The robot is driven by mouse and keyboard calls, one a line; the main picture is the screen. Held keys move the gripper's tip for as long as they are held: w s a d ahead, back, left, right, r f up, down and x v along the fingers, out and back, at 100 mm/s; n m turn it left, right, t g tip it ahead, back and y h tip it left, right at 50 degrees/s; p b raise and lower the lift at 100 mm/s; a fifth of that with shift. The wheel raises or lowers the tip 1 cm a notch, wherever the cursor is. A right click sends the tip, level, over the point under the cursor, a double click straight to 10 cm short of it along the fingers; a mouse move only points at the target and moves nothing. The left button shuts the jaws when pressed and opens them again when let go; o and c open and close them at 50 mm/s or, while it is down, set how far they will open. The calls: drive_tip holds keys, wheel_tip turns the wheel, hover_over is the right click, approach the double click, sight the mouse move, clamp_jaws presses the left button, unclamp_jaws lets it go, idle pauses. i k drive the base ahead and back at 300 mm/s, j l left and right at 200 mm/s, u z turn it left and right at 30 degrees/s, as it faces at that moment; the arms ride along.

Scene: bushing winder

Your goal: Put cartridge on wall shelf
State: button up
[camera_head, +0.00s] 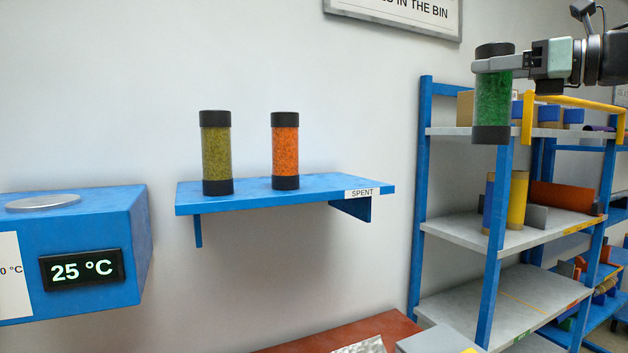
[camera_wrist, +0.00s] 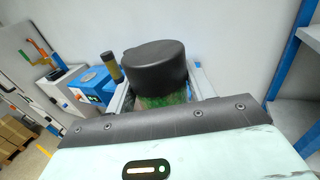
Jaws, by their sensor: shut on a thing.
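A green cartridge (camera_head: 492,98) with black end caps is held upright in the air at the upper right of the head view. My gripper (camera_head: 494,64) is shut on its upper part, just below the top cap. The cartridge (camera_wrist: 157,70) also shows in the wrist view, mostly its black cap. The blue wall shelf (camera_head: 300,196), labelled SPENT, is on the wall to the left and lower in the picture. An olive cartridge (camera_head: 216,153) stands upright on its left part. An orange cartridge (camera_head: 285,151) stands upright near its middle.
A blue box (camera_head: 100,240) reading 25 °C is at the left. A blue-framed rack (camera_head: 470,233) with grey shelves and stored parts stands behind the held cartridge. The wall shelf's right end is clear. A sign (camera_head: 400,12) hangs above.

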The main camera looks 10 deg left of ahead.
sight(344, 183)
drive_tip(key=i+j, duration=0.15)
drive_tip(key=j, duration=0.15)
drive_tip(key=i+j, duration=0.15)
drive_tip(key=j, duration=0.2)
drive_tip(key=i+j, duration=0.1)
drive_tip(key=j, duration=0.2)
drive_tip(key=i+j, duration=0.15)
drive_tip(key=j, duration=0.15)
